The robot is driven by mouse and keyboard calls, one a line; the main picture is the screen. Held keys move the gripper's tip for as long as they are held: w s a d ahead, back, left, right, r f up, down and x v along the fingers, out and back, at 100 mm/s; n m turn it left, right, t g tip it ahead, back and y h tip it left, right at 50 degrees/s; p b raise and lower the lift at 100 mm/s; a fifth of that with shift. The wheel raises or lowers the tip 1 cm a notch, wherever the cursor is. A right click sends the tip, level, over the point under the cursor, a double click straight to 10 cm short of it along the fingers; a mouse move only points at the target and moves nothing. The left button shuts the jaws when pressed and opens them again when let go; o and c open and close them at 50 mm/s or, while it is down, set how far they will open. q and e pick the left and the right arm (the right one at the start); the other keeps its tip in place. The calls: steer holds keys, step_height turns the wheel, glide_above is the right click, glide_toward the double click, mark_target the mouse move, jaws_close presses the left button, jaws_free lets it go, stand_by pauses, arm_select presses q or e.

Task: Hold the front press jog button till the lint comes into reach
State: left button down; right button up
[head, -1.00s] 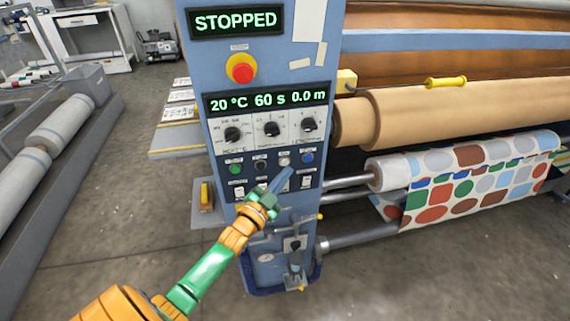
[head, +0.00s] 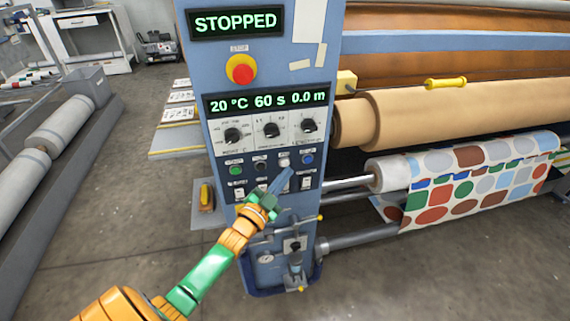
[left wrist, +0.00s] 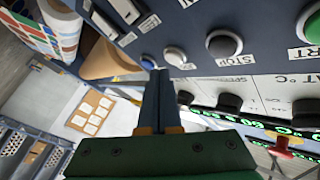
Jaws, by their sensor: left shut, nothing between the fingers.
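The control column (head: 262,60) of the press carries a row of round buttons: green, black, whitish and blue. The whitish button (head: 284,160), apparently the jog button, also shows in the left wrist view (left wrist: 176,57). My left gripper (head: 287,171) is shut and empty, its blue-grey fingers pointing up at the panel just below the whitish button. In the left wrist view the fingertips (left wrist: 157,73) lie close to the whitish and blue buttons; I cannot tell whether they touch. I cannot make out any lint. My right gripper is out of view.
The upper display (head: 236,21) reads STOPPED; the lower one (head: 267,99) reads 20 °C, 60 s, 0.0 m. A red stop button (head: 242,69) sits between them. Rollers and patterned cloth (head: 480,185) are on the right.

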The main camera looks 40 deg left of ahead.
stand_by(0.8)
arm_select(q)
steer(key=shift+w+a, duration=0.3)
steer(key=shift+a, duration=0.05)
steer(key=shift+w+a+b, duration=0.2)
steer(key=shift+a+b, duration=0.05)
steer(key=shift+b, duration=0.25)
stand_by(1.2)
stand_by(2.6)
steer(key=shift+s+d+p, duration=0.5)
steer(key=shift+d+p, duration=0.1)
steer(key=shift+p, duration=0.05)
